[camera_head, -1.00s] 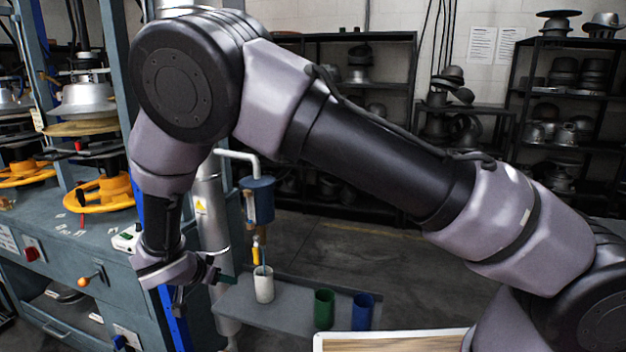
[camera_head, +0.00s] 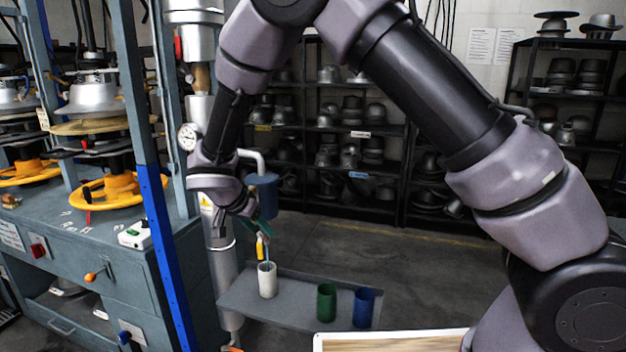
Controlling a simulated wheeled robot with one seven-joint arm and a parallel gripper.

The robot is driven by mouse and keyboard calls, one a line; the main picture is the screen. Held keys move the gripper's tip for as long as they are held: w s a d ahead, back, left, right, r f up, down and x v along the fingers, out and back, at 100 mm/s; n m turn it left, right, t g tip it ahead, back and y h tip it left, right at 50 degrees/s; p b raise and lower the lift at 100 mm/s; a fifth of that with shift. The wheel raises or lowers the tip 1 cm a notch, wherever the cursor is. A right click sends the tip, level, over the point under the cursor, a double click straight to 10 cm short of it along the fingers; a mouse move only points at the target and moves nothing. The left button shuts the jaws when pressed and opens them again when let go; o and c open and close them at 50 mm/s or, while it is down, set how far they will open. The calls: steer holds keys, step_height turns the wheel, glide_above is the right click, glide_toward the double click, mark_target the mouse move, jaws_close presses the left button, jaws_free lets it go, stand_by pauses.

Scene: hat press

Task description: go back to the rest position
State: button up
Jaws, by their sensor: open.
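My gripper (camera_head: 252,226) hangs at the end of my arm, left of the middle, in front of the blue canister on the steam pipe. Its jaws are open, and I see nothing held in them. Below it, a white cup (camera_head: 267,280) stands on a grey shelf (camera_head: 240,303). A yellow-handled tool (camera_head: 261,246) shows just above the cup, close under the gripper; whether it touches the gripper I cannot tell. A green cup (camera_head: 326,302) and a blue cup (camera_head: 363,308) stand farther right on the shelf.
The hat press (camera_head: 105,195) with orange handwheels (camera_head: 118,190) and a blue post (camera_head: 160,250) stands at the left. A pressure gauge (camera_head: 188,137) is close to my wrist. Black racks of metal hat forms (camera_head: 350,150) line the back. A framed board (camera_head: 390,341) lies at the front.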

steer(key=w+d+r+m+g+y, duration=0.1)
steer(key=d+r+g+y, duration=0.15)
steer(key=d+r, duration=1.8)
steer(key=s+d+r+n+t+y, duration=0.1)
steer(key=s+d+r, duration=0.4)
steer(key=s+d, duration=0.3)
steer(key=s+d+r+t+y, duration=0.1)
steer(key=s+d+r+t, duration=0.1)
steer(key=s+d+r, duration=0.3)
steer(key=s+d, duration=0.3)
steer(key=d, duration=0.2)
steer(key=shift+s+n+y, duration=0.25)
steer(key=shift+n+y, duration=0.1)
steer(key=shift+n, duration=0.05)
